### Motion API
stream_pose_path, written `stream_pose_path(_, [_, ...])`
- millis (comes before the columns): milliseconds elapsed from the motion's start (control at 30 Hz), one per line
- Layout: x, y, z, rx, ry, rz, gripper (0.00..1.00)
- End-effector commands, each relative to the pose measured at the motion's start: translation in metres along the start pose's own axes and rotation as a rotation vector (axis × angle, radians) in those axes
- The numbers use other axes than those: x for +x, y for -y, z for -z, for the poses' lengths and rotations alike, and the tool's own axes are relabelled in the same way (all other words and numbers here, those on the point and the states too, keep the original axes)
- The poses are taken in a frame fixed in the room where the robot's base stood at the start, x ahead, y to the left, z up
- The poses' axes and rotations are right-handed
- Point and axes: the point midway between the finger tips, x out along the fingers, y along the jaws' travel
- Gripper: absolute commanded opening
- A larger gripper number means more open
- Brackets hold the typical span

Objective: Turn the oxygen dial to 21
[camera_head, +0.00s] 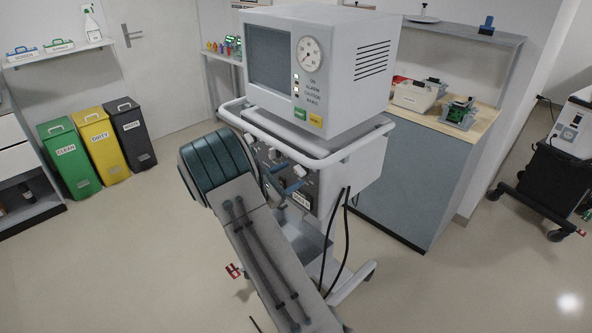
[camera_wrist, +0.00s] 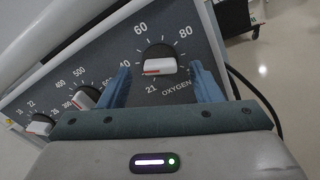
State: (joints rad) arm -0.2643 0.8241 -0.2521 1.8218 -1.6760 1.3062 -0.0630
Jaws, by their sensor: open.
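The oxygen dial (camera_wrist: 158,65) is a white knob on a dark panel, with 21, 40, 60 and 80 marked around it, in the wrist view. A red line runs along the knob's lower front edge; the exact reading is unclear. My gripper (camera_wrist: 160,72) is open, with one blue finger on each side of the knob and visible gaps to it. In the head view my gripper (camera_head: 293,180) is in front of the ventilator's (camera_head: 325,70) lower panel, and my arm partly hides that panel.
Two other white knobs, a middle one (camera_wrist: 86,97) and a left one (camera_wrist: 40,126), sit left of the oxygen dial. A white rail (camera_head: 310,158) wraps the ventilator above the panel. Dark hoses (camera_head: 347,230) hang at its right. A workbench (camera_head: 400,185) stands behind.

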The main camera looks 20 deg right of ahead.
Motion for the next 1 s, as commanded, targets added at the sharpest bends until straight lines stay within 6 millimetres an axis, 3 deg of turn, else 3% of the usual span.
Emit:
stream_pose_path(200, [0.025, 0.000, 0.000, 0.000, 0.000, 0.001, 0.58])
stream_pose_path(567, [0.029, 0.000, 0.000, 0.000, 0.000, 0.000, 0.58])
stream_pose_path(700, [0.029, 0.000, 0.000, 0.000, 0.000, 0.000, 0.19])
stream_pose_path(733, [0.029, 0.000, 0.000, 0.000, 0.000, 0.000, 0.13])
stream_pose_path(1000, [0.028, 0.000, 0.000, -0.015, 0.000, 0.000, 0.14])
